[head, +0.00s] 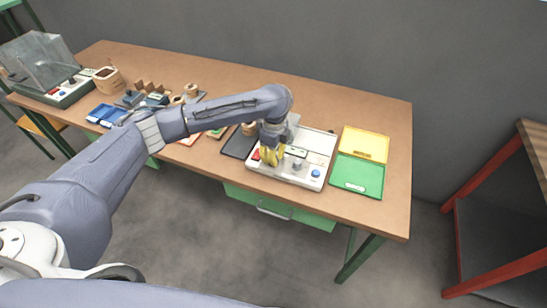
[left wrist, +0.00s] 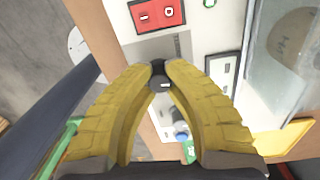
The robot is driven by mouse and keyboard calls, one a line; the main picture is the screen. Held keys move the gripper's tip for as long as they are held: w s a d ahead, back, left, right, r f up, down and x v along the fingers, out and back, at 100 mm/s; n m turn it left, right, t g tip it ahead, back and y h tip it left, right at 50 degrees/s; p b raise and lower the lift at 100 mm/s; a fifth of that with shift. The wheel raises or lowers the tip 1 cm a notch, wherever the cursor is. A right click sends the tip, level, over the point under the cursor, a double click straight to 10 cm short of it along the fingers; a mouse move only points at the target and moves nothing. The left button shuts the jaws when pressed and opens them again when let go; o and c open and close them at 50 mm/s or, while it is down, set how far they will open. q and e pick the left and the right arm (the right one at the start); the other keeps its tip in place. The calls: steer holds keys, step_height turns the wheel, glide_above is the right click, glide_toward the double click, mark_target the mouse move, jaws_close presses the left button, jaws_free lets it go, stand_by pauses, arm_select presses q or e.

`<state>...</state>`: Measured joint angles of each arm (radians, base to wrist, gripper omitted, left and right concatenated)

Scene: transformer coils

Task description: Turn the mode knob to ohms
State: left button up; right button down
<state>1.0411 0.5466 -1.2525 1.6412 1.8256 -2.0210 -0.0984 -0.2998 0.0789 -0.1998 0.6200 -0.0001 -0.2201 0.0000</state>
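The white instrument box (head: 312,142) stands on the workbench, with a red switch (head: 256,153) at its left. My left gripper (head: 270,160) points down over the box's left part and hides the panel under it. In the left wrist view its two yellow fingers close at their tips around a small dark knob (left wrist: 160,78) with a pale mark. This looks like the mode knob; the fingertips seem to touch both sides. No ohms marking can be read. The red switch also shows in the left wrist view (left wrist: 157,14). My right gripper is in neither view.
A blue knob (head: 316,173) sits at the box's front right corner. A green tray (head: 358,177) and a yellow tray (head: 365,144) lie to its right. A black mat (head: 238,146), blue bins (head: 106,114) and small wooden parts lie to its left.

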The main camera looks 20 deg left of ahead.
arm_select(q)
jaws_close()
steer(key=m, duration=0.4)
steer(key=shift+m, duration=0.4)
steer(key=o, duration=0.9)
jaws_free()
steer(key=shift+r, duration=0.1)
step_height(320, 180, up, 12)
steer(key=shift+w+d, duration=0.15)
